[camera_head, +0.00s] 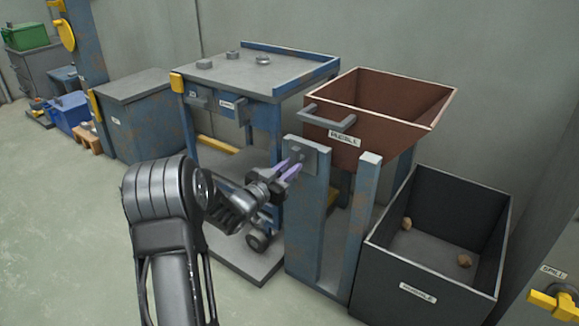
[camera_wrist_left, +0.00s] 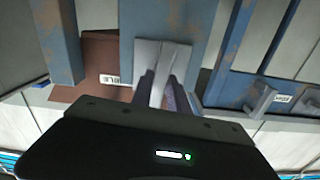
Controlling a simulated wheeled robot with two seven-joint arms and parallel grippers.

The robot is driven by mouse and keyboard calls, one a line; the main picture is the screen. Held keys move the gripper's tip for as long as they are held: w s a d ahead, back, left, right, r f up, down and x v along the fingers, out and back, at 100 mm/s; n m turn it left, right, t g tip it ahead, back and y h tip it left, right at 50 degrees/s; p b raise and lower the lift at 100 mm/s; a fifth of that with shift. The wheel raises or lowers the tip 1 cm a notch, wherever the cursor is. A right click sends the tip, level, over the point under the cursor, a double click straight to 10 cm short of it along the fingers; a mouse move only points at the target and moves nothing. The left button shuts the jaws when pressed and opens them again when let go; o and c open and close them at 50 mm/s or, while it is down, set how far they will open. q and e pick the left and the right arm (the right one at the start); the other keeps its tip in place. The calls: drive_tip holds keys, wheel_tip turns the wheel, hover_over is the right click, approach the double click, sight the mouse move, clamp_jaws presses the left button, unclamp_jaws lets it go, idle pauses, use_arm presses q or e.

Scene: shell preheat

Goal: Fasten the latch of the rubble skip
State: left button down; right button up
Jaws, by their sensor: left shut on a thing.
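The rubble skip (camera_head: 425,122) is a rust-brown open tub with a pale rim, a grey bar handle (camera_head: 328,118) and a label, held above the floor by a blue frame. A grey latch plate (camera_head: 309,158) sits at the top of the blue left post (camera_head: 305,215). My left gripper (camera_head: 289,168) is at this plate, with its purple fingers shut. In the left wrist view the gripper (camera_wrist_left: 162,88) closes around a narrow grey latch lever (camera_wrist_left: 157,92) in front of the plate (camera_wrist_left: 176,52). The fingers partly hide the lever. My right gripper is out of view.
A dark open bin (camera_head: 400,275) with two brown lumps stands on the floor at the right. A blue workbench (camera_head: 265,75) stands behind my left arm. A yellow handle (camera_head: 552,303) is at the lower right. The floor at the left is clear.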

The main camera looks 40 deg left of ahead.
use_arm(q)
drive_tip(key=shift+n, duration=0.5)
drive_tip(key=shift+f, duration=0.1)
drive_tip(key=c, duration=1.3)
unclamp_jaws()
drive_tip(key=s+p, duration=0.2)
drive_tip(key=s, duration=0.6)
drive_tip(key=shift+d, duration=0.1)
